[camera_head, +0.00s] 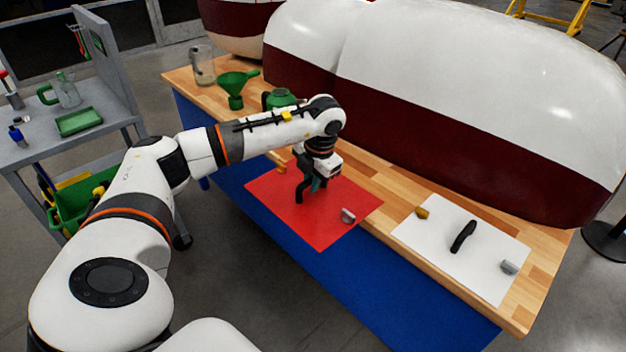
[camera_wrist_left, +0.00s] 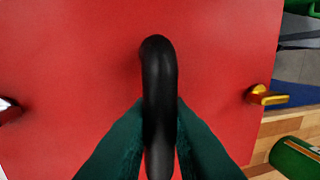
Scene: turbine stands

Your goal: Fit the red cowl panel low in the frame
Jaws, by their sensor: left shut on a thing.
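The red cowl panel (camera_head: 290,218) is a flat red sheet with a black handle in its middle, a yellow latch (camera_wrist_left: 265,96) on one side and a silver latch (camera_head: 348,216) on the other. My left gripper (camera_head: 307,188) is shut on the black handle (camera_wrist_left: 158,80), with green fingertips on both sides of it. The panel covers part of the bench's front edge and appears to be held out over it. Its exact height above the bench is hard to tell. I cannot make out an empty frame opening. My right gripper is not in view.
A white panel (camera_head: 430,240) with a black handle lies on the wooden bench (camera_head: 545,265) at right. The large white-and-maroon cowl (camera_head: 450,130) stands behind. A green funnel (camera_head: 236,84), a glass jar (camera_head: 203,64) and a green container (camera_head: 280,98) stand at the bench's left end. A grey cart (camera_head: 30,150) stands left.

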